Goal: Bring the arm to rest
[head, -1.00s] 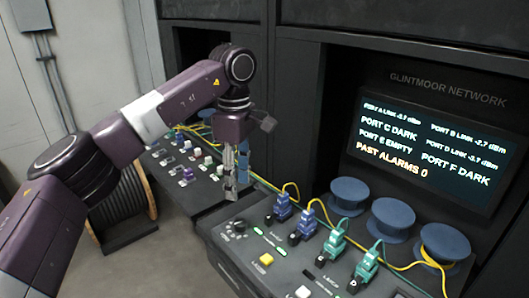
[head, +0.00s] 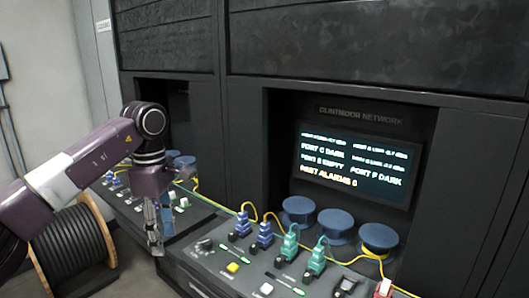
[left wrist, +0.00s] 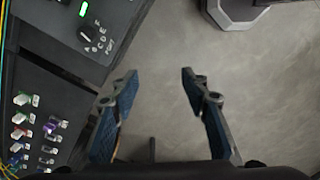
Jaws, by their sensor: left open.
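My left arm comes in from the left in the head view, with its purple links raised and bent. My left gripper (head: 157,228) hangs downward in front of the consoles, by the gap between the left and the nearer one. In the left wrist view the left gripper (left wrist: 158,90) is open, its two blue-padded fingers well apart. Only bare floor (left wrist: 160,45) shows between the fingers, and nothing is held. My right gripper is not in view.
The near console (head: 212,262) bears blue and green connectors, such as a green one (head: 288,243), and a yellow button (head: 232,267). Blue spools (head: 335,222) stand behind, under a screen (head: 357,168). A cable reel (head: 72,243) stands on the floor at left. Yellow fibre crosses the console.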

